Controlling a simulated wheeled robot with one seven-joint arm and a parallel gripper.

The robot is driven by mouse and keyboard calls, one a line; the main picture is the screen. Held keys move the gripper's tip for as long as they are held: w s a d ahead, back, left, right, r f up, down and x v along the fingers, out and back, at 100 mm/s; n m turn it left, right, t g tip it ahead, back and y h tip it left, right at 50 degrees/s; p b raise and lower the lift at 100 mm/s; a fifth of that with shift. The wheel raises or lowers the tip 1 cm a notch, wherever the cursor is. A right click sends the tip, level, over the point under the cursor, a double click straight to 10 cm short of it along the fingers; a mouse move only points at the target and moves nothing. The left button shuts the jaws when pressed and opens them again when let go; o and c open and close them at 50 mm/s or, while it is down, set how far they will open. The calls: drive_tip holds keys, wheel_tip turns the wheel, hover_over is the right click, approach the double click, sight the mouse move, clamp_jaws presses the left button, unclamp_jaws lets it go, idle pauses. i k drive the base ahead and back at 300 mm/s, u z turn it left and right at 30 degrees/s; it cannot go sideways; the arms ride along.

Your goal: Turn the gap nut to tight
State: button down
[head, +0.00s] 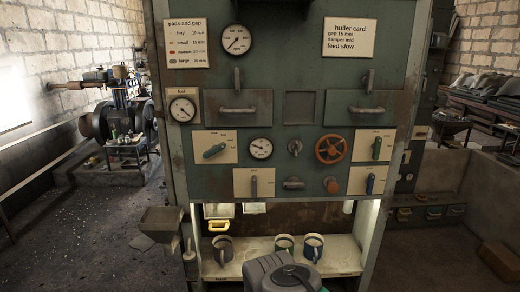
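I cannot tell for sure which fitting is the gap nut. On the green machine panel (285,128), a small dark round fitting with a brass-coloured middle (331,185) sits below the orange handwheel (331,149). Grey tap-like fittings are to its left, one upper (295,147) and one lower (293,183). No label for the nut is legible. A grey part of my own arm shows low in front of the shelf, well below these fittings and apart from the panel. My gripper's fingers do not show.
Lever plates (214,147) and dials (260,148) surround the fittings. A huller card (349,37) reads gap 15 mm. Several mugs (312,247) stand on the lower shelf (342,255). A metal hopper (161,222) juts out at left. Floor is open at left.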

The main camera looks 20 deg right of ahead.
sight(295, 147)
drive_tip(key=u, duration=0.4)
drive_tip(key=k, duration=0.45)
drive_tip(key=u, duration=0.3)
drive_tip(key=i, duration=1.25)
drive_tip(key=u, duration=0.15)
